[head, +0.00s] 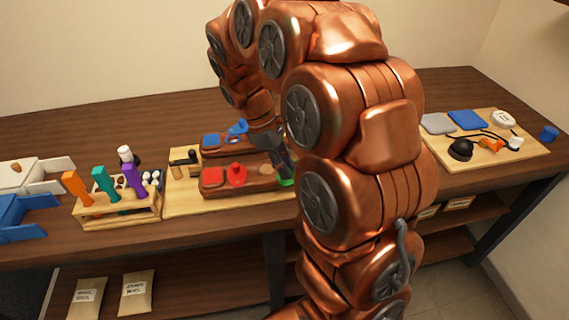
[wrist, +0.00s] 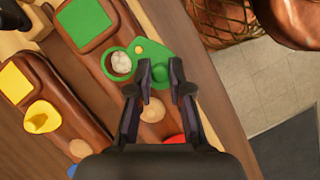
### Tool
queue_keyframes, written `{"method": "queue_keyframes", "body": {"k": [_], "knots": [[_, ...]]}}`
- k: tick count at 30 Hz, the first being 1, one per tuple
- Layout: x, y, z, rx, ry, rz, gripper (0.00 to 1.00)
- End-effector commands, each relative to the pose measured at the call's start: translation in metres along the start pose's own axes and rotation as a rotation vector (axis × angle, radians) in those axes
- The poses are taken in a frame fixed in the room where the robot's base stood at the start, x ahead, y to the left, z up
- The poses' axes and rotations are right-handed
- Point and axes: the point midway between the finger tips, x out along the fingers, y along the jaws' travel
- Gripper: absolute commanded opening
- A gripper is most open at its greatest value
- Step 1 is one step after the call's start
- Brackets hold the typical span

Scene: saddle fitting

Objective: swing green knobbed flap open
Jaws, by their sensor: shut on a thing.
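The green flap (wrist: 178,50) shows in the wrist view, lying to the right of a green ring (wrist: 108,70) and beside a small yellow pin (wrist: 139,49). The ring's opening is uncovered and pale lumpy contents (wrist: 121,63) show in it. My gripper (wrist: 160,76) is shut on the flap's green knob (wrist: 160,71), which shows between the fingertips. In the head view my gripper (head: 283,165) is at the right end of the brown saddle pieces, with a bit of green (head: 288,182) below it. My arm hides much of that area.
In the head view, a tool rack (head: 120,207) stands left and a board (head: 485,155) with several items lies right.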

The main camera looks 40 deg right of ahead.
Motion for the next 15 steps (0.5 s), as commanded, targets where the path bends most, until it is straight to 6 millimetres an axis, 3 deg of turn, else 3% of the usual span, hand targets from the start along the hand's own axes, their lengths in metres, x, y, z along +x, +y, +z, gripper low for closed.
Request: {"method": "queue_keyframes", "body": {"k": [14,15], "knots": [[0.0001,-0.0005,0.0004,-0.012,-0.001,0.003,0.00],[0.0001,-0.0005,0.0004,-0.011,-0.001,0.003,0.23]]}}
